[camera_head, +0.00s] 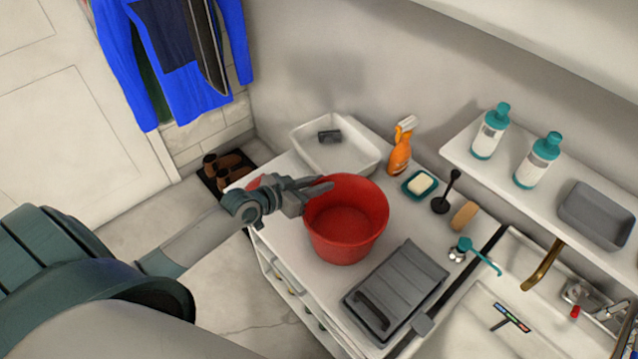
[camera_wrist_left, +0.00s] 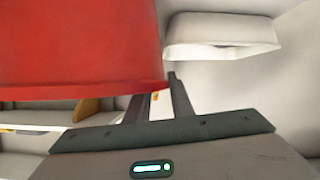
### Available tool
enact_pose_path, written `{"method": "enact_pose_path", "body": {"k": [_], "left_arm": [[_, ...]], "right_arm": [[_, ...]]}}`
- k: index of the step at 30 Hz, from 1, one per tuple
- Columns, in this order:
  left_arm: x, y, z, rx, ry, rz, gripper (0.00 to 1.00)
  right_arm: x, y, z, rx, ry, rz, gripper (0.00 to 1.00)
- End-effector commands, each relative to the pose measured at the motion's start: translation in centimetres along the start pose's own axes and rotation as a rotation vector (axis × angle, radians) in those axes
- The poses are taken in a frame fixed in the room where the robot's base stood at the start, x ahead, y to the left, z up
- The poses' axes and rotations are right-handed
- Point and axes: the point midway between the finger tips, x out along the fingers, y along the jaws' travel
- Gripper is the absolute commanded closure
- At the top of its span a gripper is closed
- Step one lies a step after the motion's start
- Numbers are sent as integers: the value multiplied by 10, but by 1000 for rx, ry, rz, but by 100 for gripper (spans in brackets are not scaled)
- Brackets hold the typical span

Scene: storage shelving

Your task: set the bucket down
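The red bucket (camera_head: 345,235) is upright over the white counter, near its left side. In the head view I cannot tell whether its base touches the counter. My left gripper (camera_head: 318,188) reaches in from the left and is shut on the bucket's rim. In the left wrist view the bucket (camera_wrist_left: 80,45) fills the upper left. The fingers of my left gripper (camera_wrist_left: 160,103) are at its edge there, one partly hidden by the bucket. My right gripper is not in view.
A white basin (camera_head: 310,148) stands behind the bucket. An orange spray bottle (camera_head: 400,150), a soap dish (camera_head: 408,186) and a black plunger-like tool (camera_head: 441,204) are to the right. A grey tray (camera_head: 415,280) lies in front on the right. The sink (camera_head: 490,290) is farther right.

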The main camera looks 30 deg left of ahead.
Motion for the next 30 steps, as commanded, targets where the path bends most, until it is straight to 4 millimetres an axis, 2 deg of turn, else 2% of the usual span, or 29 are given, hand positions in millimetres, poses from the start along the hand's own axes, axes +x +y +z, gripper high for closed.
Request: {"method": "enact_pose_path", "body": {"k": [5, 11, 24, 30], "left_arm": [[-2, 1, -3, 0, 1, 0, 79], [-16, 0, 0, 1, 0, -1, 79], [-83, 0, 1, 1, -2, 1, 79], [-107, 0, 0, 0, -1, 0, 79]], "right_arm": [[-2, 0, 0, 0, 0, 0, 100], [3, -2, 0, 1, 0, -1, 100], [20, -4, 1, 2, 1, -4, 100], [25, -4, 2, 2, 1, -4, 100]]}}
